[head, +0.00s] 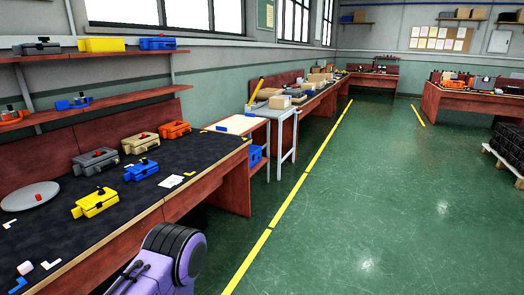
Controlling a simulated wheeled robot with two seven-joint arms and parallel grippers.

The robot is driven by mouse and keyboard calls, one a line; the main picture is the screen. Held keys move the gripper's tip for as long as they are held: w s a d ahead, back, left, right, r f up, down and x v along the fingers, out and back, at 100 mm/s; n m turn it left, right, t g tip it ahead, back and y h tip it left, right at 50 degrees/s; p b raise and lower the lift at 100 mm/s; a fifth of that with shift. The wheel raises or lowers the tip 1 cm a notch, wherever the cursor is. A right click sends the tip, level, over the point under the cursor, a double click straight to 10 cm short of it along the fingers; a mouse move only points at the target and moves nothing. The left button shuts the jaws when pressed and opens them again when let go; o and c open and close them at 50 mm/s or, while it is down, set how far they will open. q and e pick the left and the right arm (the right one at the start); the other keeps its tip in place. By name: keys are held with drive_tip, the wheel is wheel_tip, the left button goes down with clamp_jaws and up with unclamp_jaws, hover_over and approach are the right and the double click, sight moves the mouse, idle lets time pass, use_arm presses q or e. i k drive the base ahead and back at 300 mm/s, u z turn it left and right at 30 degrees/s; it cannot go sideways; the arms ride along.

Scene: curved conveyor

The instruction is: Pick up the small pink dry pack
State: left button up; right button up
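A small pale pink block (26,267), which looks like the small pink dry pack, lies on the dark mat of the workbench (118,235) at the lower left, near the bench's front corner. A purple and black part of my own arm shows at the bottom edge, to the right of the pink block and beside the bench. Neither of my grippers can be made out in this view.
Yellow (95,203), blue (141,170) and other boxes stand farther along. Green floor (370,200) right of the bench is clear.

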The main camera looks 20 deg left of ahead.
sight(24, 269)
drive_tip(key=u, duration=0.65)
drive_tip(key=i, duration=1.05)
drive_tip(key=u, duration=0.9)
